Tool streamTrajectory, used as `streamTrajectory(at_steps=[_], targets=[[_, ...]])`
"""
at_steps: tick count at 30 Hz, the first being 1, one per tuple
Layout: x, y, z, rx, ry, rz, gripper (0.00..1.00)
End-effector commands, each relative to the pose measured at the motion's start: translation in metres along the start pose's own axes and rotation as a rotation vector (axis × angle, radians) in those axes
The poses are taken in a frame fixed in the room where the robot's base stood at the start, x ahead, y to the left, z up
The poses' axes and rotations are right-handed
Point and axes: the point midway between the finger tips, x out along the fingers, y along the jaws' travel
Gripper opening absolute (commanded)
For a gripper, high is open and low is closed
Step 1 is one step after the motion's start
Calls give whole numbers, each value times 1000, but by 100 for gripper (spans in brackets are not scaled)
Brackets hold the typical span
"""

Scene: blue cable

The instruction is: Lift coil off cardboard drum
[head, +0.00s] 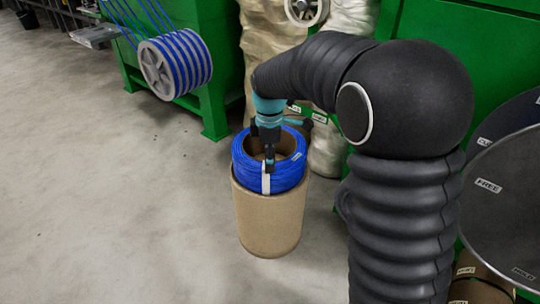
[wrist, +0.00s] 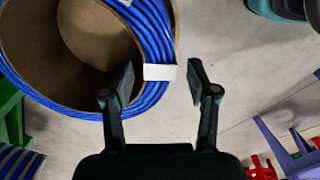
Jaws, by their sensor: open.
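The blue cable coil (head: 290,179) sits on top of the brown cardboard drum (head: 270,225), around a brown core. A white band (head: 266,183) wraps the coil's near side. My gripper (head: 268,165) points down at this near side. In the wrist view my gripper (wrist: 161,74) is open, with the white band (wrist: 160,72) of the coil (wrist: 158,30) showing between its fingers. The left finger overlaps the coil's inner side and the right finger is over the floor just outside it. I cannot tell whether either finger touches the coil.
A grey reel (head: 158,68) wound with blue cable is on the green machine (head: 215,90) at the back left. Pale wrapped sacks (head: 270,35) stand behind the drum. A grey disc marked FREE (head: 490,190) is at the right. The floor (head: 110,210) to the left is clear.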

Motion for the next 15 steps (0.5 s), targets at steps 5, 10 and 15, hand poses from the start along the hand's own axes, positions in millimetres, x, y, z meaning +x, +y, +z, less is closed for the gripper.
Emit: streamTrajectory(at_steps=[5,10,15], targets=[[21,0,0,0,0,-1,59],[34,0,0,0,-1,-3,59],[42,0,0,0,0,-1,59]])
